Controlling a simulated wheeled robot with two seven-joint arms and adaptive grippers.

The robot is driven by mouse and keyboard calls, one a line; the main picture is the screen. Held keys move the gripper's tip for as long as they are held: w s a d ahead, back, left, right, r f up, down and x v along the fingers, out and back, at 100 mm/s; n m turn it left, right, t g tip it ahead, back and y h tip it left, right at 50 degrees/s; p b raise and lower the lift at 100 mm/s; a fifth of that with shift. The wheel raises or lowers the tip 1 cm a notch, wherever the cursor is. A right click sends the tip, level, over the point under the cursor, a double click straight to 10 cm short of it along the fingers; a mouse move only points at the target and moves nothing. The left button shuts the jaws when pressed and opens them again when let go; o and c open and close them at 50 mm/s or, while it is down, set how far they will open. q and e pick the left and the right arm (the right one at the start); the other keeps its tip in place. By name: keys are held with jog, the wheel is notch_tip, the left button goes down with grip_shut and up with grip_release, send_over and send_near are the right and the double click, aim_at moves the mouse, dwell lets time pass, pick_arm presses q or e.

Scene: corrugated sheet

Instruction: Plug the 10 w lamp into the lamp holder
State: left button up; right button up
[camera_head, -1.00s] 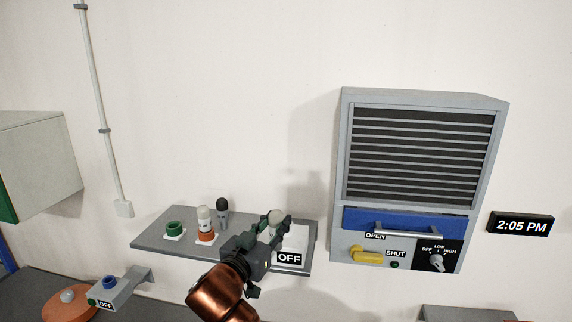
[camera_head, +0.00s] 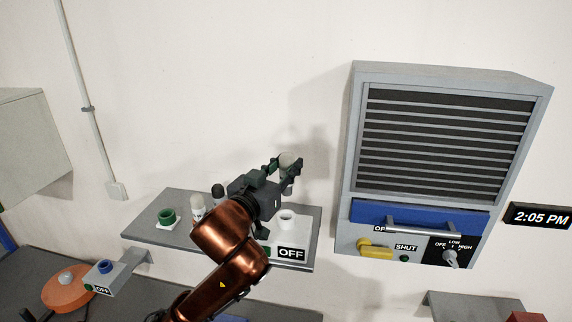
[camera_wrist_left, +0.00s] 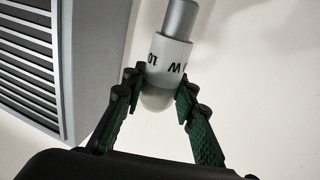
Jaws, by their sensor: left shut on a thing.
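My left gripper (camera_head: 283,167) is shut on a whitish lamp (camera_head: 287,159) and holds it in the air above the shelf, against the wall behind. In the left wrist view, the lamp (camera_wrist_left: 170,54) has a white body marked "10" and "W", a grey metal end pointing away and a rounded end between the green-padded fingers. The lamp holder (camera_head: 287,222) is a white socket on a white box labelled "OFF", at the shelf's right end. The lamp is above the socket and apart from it. My right gripper is not in view.
The grey shelf (camera_head: 172,200) also carries a green ring socket (camera_head: 167,217), a white lamp (camera_head: 197,208) and a dark-topped lamp (camera_head: 217,192), partly hidden by my arm. A vent unit (camera_head: 440,150) with a handle and yellow lever hangs close on the right.

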pick_arm(q)
jog(key=shift+w+a+f, duration=0.15)
jog(key=shift+w+f, duration=0.25)
jog(key=shift+w, duration=0.15)
jog(key=shift+s+f+b, duration=0.5)
jog(key=shift+f, duration=0.4)
notch_tip(320, 180, down, 3)
jog(key=shift+w+r+b, duration=0.1)
jog(key=shift+w+b, duration=0.05)
jog(key=shift+b, duration=0.95)
jog(key=shift+f, duration=0.25)
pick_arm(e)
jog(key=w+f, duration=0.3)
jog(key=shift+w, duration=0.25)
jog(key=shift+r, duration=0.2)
